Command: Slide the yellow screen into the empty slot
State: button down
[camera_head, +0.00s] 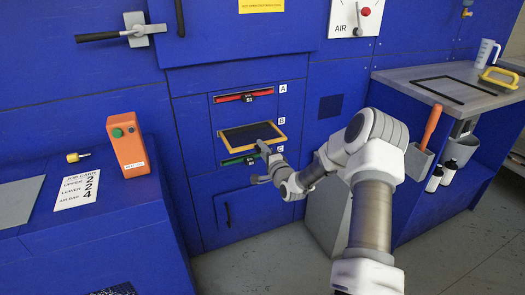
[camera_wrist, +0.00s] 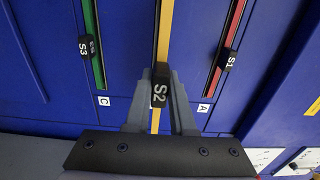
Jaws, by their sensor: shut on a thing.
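The yellow screen (camera_head: 252,136), a yellow frame around dark mesh, sticks out of slot B in the blue panel in the head view. The slot opening itself is hidden behind the screen. My gripper (camera_head: 264,149) is at its front edge, towards the right. In the wrist view, my gripper (camera_wrist: 160,88) is shut on the black S2 tab of the yellow screen (camera_wrist: 165,35), whose front edge shows as a yellow strip. The red screen (camera_head: 232,97), marked S1, sits in slot A above. The green screen (camera_head: 234,160), marked S3, sits in slot C below.
An orange button box (camera_head: 127,145) stands on the blue ledge at left. A grey-topped bench (camera_head: 440,82) with a yellow-handled tool (camera_head: 498,78) and a jug (camera_head: 486,52) is at right. A door handle (camera_head: 228,214) is below slot C. Grey floor lies in front.

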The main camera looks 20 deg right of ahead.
aim_at(250, 132)
jog(key=shift+w+a, duration=0.15)
jog(key=shift+w, duration=2.95)
jog(key=shift+w+a, duration=0.1)
jog(key=shift+w, duration=3)
jog(key=c, duration=0.7)
grip_release()
jog(key=shift+s+r, duration=0.1)
jog(key=shift+f, duration=0.3)
jog(key=shift+r, duration=0.1)
jog(key=shift+s, duration=0.4)
jog(key=s+p, duration=0.1)
jog(key=s, duration=1.1)
jog(key=s+p, duration=0.1)
jog(key=s, duration=0.6)
jog(key=shift+d+r+p, duration=0.1)
jog(key=shift+d+p, duration=0.25)
